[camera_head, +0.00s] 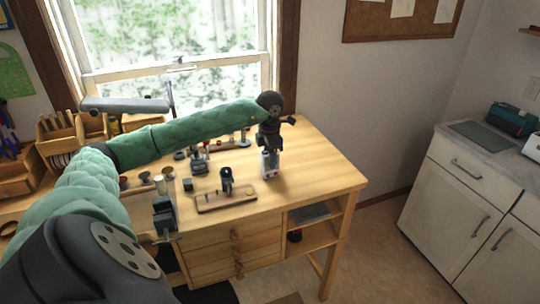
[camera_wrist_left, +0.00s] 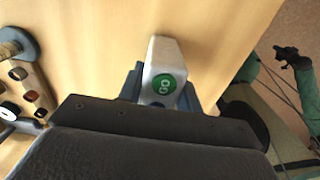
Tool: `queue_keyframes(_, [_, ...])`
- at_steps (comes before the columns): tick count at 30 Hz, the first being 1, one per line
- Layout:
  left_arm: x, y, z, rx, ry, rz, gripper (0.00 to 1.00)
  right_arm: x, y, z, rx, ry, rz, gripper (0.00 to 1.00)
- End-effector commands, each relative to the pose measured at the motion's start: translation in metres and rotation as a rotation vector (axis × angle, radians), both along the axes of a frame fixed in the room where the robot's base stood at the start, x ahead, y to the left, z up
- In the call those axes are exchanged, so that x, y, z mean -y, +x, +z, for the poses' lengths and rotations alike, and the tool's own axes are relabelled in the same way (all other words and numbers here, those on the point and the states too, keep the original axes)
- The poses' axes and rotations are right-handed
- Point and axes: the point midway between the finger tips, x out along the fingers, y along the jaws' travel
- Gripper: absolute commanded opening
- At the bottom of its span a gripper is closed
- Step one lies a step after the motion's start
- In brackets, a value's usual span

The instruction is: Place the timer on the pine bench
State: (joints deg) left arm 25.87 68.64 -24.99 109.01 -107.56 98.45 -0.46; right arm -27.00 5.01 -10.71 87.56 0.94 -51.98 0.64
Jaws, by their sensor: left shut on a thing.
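The timer (camera_head: 268,168) is a small white block, seen near the right part of the pine bench (camera_head: 318,165). In the left wrist view the timer (camera_wrist_left: 164,58) shows a round green button marked GO. My left gripper (camera_head: 270,150) points down and is shut on the timer; its grey fingers (camera_wrist_left: 160,88) flank the white body. The timer is upright, at or just above the bench top. I cannot tell whether its base touches the wood. My right gripper cannot be made out in the head view.
A wooden board with a dark holder (camera_head: 226,195) lies left of the timer, near the front edge. Small tools and a rack (camera_head: 200,160) stand farther left. Bench top right of the timer is clear. A white cabinet (camera_head: 455,205) stands to the right across the floor.

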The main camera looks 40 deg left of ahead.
Motion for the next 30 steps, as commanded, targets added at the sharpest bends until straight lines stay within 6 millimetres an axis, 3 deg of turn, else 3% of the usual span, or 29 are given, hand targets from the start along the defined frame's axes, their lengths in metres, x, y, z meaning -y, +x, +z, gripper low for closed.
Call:
queue_keyframes(16, [0.0001,0.0,-0.0044,0.001,0.0,0.0,0.09,-0.0008,0.0006,0.0022,-0.003,0.001,-0.001,0.0])
queue_keyframes(17, [0.0002,0.0,-0.0044,0.0,0.0,0.0,0.36,-0.0009,0.0005,0.0031,-0.003,0.001,-0.001,0.0])
queue_keyframes(20, [0.0002,0.0,-0.0041,0.0,0.0,0.0,0.56,-0.0009,-0.0002,0.0037,-0.004,0.001,-0.001,0.0])
queue_keyframes(30, [0.0002,0.0,-0.0035,0.0,0.0,0.0,0.56,-0.0007,-0.0019,0.0032,-0.005,0.001,-0.001,0.0])
